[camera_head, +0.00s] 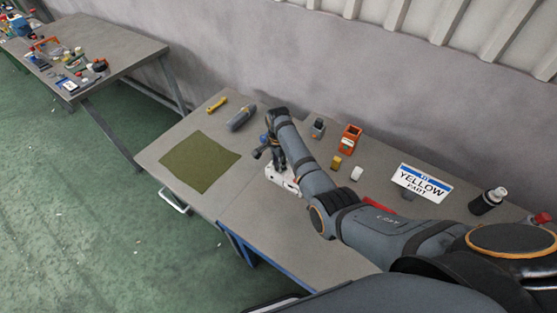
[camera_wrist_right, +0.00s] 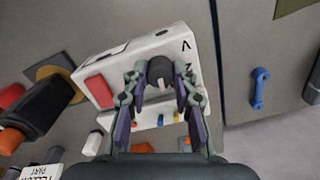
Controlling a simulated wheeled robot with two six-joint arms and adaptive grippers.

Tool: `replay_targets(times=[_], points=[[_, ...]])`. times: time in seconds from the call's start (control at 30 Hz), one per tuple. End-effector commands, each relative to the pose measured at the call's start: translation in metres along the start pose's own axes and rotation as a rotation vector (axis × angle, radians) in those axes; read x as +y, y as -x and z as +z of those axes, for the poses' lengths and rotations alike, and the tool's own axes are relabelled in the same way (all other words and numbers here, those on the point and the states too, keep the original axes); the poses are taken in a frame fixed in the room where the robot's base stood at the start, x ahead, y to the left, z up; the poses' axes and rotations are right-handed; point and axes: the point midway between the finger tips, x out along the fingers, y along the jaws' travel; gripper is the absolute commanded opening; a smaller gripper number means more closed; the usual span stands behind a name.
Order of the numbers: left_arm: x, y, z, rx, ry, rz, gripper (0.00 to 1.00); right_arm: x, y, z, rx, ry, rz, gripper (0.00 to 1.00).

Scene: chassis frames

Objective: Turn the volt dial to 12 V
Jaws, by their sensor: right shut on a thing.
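A white box-shaped device (camera_head: 283,178) stands on the workbench in the head view, partly hidden under my right arm. In the right wrist view the white device (camera_wrist_right: 130,62) carries a black round dial (camera_wrist_right: 160,69) with a pale mark and a printed "V" beside it. My right gripper (camera_wrist_right: 160,77) is shut on the dial, one finger on each side. In the head view the right gripper (camera_head: 278,164) is over the device. The remaining scale markings are covered or too small, so I cannot read the dial's setting. My left gripper is not in view.
A green mat (camera_head: 201,160) lies left of the device. A yellow tool (camera_head: 217,105) and a grey tool (camera_head: 241,118) lie behind. An orange holder (camera_head: 350,138), a "YELLOW PART" sign (camera_head: 421,184) and a dark bottle (camera_head: 488,201) stand to the right.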

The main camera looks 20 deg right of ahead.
Motion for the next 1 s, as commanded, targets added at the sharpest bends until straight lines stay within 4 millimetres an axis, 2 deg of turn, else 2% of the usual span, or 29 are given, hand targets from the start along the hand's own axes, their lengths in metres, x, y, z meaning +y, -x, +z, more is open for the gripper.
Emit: replay_targets(times=[0.3, 0.77, 0.8, 0.97, 1.0], points=[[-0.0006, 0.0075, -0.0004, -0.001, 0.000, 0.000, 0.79, -0.0005, 0.0011, -0.0006, 0.001, 0.091, -0.001, 0.00], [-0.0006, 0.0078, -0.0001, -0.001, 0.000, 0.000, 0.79, -0.0006, 0.0005, -0.0007, 0.002, 0.103, -0.002, 0.00], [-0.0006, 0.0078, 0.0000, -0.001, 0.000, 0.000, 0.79, -0.0007, 0.0005, -0.0007, 0.002, 0.103, -0.002, 0.28], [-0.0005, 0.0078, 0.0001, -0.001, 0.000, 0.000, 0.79, -0.0005, 0.0004, -0.0005, 0.001, 0.103, -0.001, 0.50], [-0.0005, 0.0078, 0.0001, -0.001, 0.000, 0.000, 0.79, -0.0005, 0.0003, -0.0005, 0.001, 0.103, -0.001, 0.50]])
